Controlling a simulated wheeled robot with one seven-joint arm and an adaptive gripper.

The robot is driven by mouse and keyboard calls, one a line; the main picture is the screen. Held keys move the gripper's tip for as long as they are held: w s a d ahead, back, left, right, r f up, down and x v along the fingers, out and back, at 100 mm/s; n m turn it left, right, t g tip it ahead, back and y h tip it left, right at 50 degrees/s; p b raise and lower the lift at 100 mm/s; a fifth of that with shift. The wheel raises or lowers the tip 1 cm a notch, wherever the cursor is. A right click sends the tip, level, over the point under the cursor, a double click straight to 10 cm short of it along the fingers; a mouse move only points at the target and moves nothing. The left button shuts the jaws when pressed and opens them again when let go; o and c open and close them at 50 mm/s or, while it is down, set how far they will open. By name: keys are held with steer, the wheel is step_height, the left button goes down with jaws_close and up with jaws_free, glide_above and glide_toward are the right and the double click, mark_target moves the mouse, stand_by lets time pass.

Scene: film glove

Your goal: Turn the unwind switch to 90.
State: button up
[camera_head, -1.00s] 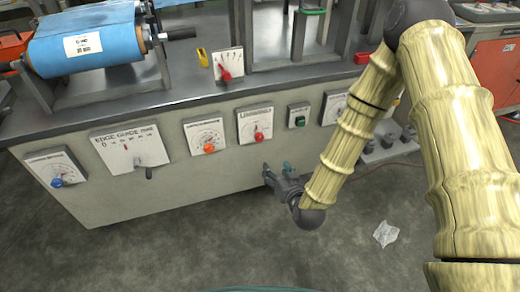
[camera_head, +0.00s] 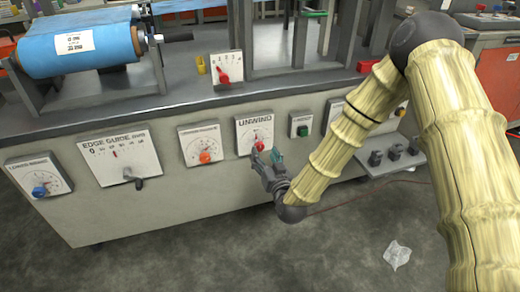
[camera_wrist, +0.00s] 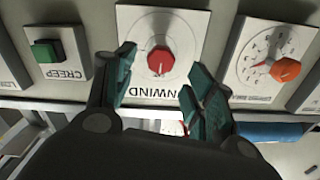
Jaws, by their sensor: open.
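The unwind switch is a red knob (camera_head: 259,145) on a white plate (camera_head: 243,126) labelled UNWIND, on the front of the machine. In the wrist view the red knob (camera_wrist: 160,60) sits at the centre of a dial, with the plate (camera_wrist: 195,40) upside down. My gripper (camera_head: 267,157) is open in front of the switch, its fingertips close to the knob. In the wrist view the teal finger pads (camera_wrist: 160,80) stand on either side below the knob. I see no contact. The dial's scale numbers are too small to read.
An orange knob (camera_head: 205,156) sits left of the switch. A green CREEP button (camera_head: 303,130) sits right of it. The edge guide plate (camera_head: 118,158) and a blue knob (camera_head: 40,191) are further left. A grey shelf (camera_head: 385,163) juts out at right. The floor in front is mostly clear.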

mark_target(260, 148)
steer(key=shift+b+x, duration=0.65)
steer(key=shift+x, duration=2.2)
steer(key=c, duration=1)
